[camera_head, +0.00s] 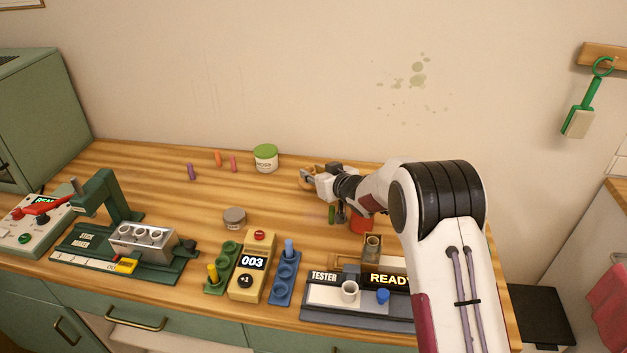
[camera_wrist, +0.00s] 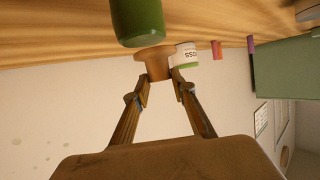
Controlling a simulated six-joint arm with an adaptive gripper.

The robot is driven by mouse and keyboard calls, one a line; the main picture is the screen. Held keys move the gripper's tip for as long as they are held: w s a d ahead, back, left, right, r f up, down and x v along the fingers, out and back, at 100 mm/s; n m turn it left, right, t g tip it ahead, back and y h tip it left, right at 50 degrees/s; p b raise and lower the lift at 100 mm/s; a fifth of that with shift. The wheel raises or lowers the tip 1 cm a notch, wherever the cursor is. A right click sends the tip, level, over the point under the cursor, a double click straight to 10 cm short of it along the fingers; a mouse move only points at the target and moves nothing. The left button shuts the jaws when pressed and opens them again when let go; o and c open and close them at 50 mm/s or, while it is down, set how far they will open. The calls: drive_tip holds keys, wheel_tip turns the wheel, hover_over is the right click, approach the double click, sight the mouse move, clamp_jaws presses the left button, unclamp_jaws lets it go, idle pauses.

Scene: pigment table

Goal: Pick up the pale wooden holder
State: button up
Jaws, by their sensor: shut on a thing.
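The pale wooden holder (camera_head: 313,170) is at the back of the table, partly hidden by my gripper (camera_head: 309,178) in the head view. In the wrist view the holder (camera_wrist: 153,63) is a light brown body between my two fingertips (camera_wrist: 161,80). My gripper is shut on it, with one finger on each side. The picture does not clearly show whether the holder is clear of the tabletop.
A green-lidded jar (camera_head: 265,158) stands left of the holder; it shows in the wrist view too (camera_wrist: 186,55). Coloured sticks (camera_head: 218,158) stand further left. A green cylinder (camera_wrist: 137,20) is close to the wrist camera. The tester (camera_head: 330,297) is in front.

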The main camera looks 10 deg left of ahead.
wheel_tip(320, 180, up, 6)
drive_tip(key=shift+r, duration=0.25)
idle(0.6)
